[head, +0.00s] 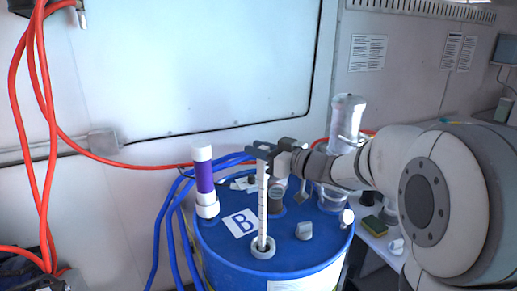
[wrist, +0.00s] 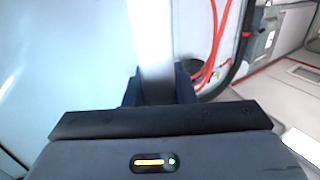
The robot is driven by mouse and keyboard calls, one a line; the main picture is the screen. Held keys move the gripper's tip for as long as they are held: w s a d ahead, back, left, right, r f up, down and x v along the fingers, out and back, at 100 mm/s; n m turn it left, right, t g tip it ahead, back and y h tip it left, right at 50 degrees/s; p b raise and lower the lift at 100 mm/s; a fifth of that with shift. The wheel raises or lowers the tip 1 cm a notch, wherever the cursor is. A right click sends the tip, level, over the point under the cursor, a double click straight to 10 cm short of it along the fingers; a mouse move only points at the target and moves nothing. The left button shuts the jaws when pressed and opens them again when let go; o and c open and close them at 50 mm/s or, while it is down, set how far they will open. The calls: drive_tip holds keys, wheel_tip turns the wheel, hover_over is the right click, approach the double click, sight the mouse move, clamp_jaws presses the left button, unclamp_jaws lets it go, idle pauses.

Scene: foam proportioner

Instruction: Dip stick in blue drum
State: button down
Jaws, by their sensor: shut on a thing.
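The blue drum (head: 225,262) stands in the middle of the head view, with a "B" label (head: 241,222) on its lid. A white dip stick (head: 264,205) with markings along it stands upright over the drum. Its lower end is at or inside the white-rimmed opening (head: 263,247) in the lid; how deep it goes is hidden. My gripper (head: 264,153) is shut on the stick near its upper end, above the lid. In the wrist view the stick (wrist: 150,45) rises pale and blurred between the fingers.
A purple and white cylinder (head: 205,180) stands on the lid's left side. Blue hoses (head: 171,225) run down beside the drum. A clear container (head: 346,118) stands behind my arm. A sponge (head: 375,226) lies on the right ledge. Red hoses (head: 40,110) hang at left.

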drive_tip(key=b, duration=0.4)
hover_over(266, 209)
drive_tip(key=x, duration=0.2)
drive_tip(key=shift+a+f, duration=0.15)
drive_tip(key=shift+f, duration=2.15)
drive_tip(key=shift+f+b, duration=4.45)
drive_tip(key=shift+f, duration=2.35)
drive_tip(key=shift+r, duration=0.1)
wheel_tip(266, 209, up, 26)
drive_tip(key=p, duration=2.2)
drive_tip(key=shift+s+p, duration=0.1)
drive_tip(key=shift+p, duration=0.2)
